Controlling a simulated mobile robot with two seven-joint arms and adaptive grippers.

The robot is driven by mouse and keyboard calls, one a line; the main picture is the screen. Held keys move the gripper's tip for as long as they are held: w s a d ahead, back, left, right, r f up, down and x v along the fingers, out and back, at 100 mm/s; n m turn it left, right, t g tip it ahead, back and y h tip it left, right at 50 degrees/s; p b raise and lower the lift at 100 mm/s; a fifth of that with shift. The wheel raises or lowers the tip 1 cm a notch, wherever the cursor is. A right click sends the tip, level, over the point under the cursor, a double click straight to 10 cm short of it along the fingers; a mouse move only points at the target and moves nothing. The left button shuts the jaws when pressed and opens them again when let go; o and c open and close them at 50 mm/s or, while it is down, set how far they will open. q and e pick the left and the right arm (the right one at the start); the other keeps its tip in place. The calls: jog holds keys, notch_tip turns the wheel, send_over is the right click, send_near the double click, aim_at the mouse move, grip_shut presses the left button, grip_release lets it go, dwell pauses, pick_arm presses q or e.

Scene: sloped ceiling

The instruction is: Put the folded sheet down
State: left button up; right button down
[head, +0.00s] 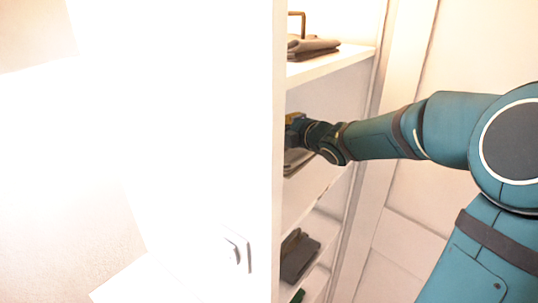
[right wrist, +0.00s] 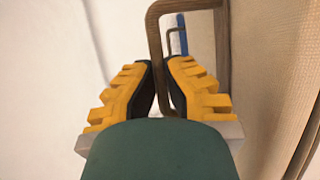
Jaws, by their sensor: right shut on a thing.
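My right gripper (head: 293,128) reaches into the middle bay of a white shelf unit, partly hidden behind its front panel. A grey folded sheet (head: 297,161) shows just below it, its left part hidden by the panel. I cannot tell whether the sheet touches the shelf. In the right wrist view, the yellow fingers of my right gripper (right wrist: 160,75) are close together, and a brown loop-shaped handle (right wrist: 154,42) runs down between their tips. The sheet's cloth is not clear in that view. My left gripper is not in view.
Another grey folded cloth (head: 311,46) lies on the upper shelf (head: 335,62), with a brown loop above it. Dark folded cloth (head: 299,256) lies on a lower shelf. The bright white panel (head: 279,200) stands close to the left of my right arm.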

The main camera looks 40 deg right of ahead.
aim_at(304, 159)
notch_tip(304, 159, down, 2)
jog(key=shift+s+f, duration=0.1)
jog(key=shift+f+b, duration=0.45)
jog(key=shift+f, duration=2)
jog(key=c, duration=1.1)
grip_release()
jog(key=shift+f, duration=0.1)
jog(key=shift+c, duration=0.2)
jog(key=v, duration=1.1)
jog(key=shift+s+r, duration=0.15)
jog(key=shift+r, duration=0.1)
jog(key=shift+s+a, duration=0.1)
jog(key=shift+s, duration=0.15)
